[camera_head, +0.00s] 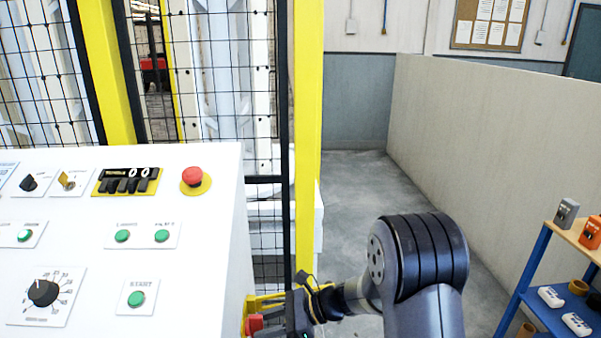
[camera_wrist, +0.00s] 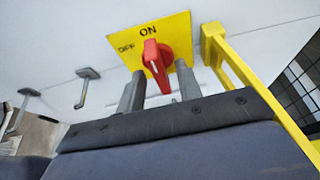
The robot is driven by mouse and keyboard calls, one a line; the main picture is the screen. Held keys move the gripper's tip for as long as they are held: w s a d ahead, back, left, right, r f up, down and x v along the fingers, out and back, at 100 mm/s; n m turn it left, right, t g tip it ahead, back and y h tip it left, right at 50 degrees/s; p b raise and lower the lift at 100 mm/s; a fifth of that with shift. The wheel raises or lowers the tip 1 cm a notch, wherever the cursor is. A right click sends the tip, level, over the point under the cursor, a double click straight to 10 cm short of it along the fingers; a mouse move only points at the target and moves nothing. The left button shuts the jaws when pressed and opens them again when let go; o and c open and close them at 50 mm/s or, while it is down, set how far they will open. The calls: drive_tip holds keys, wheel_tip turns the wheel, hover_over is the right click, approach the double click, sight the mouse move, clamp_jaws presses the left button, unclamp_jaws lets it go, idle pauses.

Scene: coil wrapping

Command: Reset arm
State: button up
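My gripper (camera_wrist: 160,88) is in front of a red rotary switch (camera_wrist: 155,62) on a yellow plate (camera_wrist: 178,30) marked ON. Its two grey fingers stand apart, one on each side of the red handle's lower end, with visible gaps. The handle points slightly off vertical. In the head view my gripper (camera_head: 293,314) is low at the side of the white control cabinet (camera_head: 205,255), beside the red switch (camera_head: 254,324). My arm reaches there from the lower right. The fingertips are partly hidden in the head view.
A yellow bracket (camera_wrist: 232,55) juts out close to the right of the switch, and grey hooks (camera_wrist: 88,80) to its left. A yellow-posted mesh fence (camera_head: 308,130) stands behind the cabinet. A blue shelf (camera_head: 530,270) is at right. Open floor (camera_head: 365,190) lies between.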

drive_tip(key=shift+r+p, duration=0.15)
drive_tip(key=shift+p, duration=0.2)
drive_tip(key=s+v, duration=0.1)
drive_tip(key=v, duration=1)
drive_tip(key=a+f+n+t+b, duration=0.3)
drive_tip(key=a+f+n+b, duration=0.1)
drive_tip(key=a+b, duration=0.6)
drive_tip(key=shift+f+n+y+b, duration=0.3)
drive_tip(key=shift+f+n+b, duration=0.1)
drive_tip(key=shift+b, duration=0.35)
drive_tip(key=shift+s+r+t, duration=0.1)
drive_tip(key=shift+r+t, duration=0.05)
drive_tip(key=shift+t, duration=0.15)
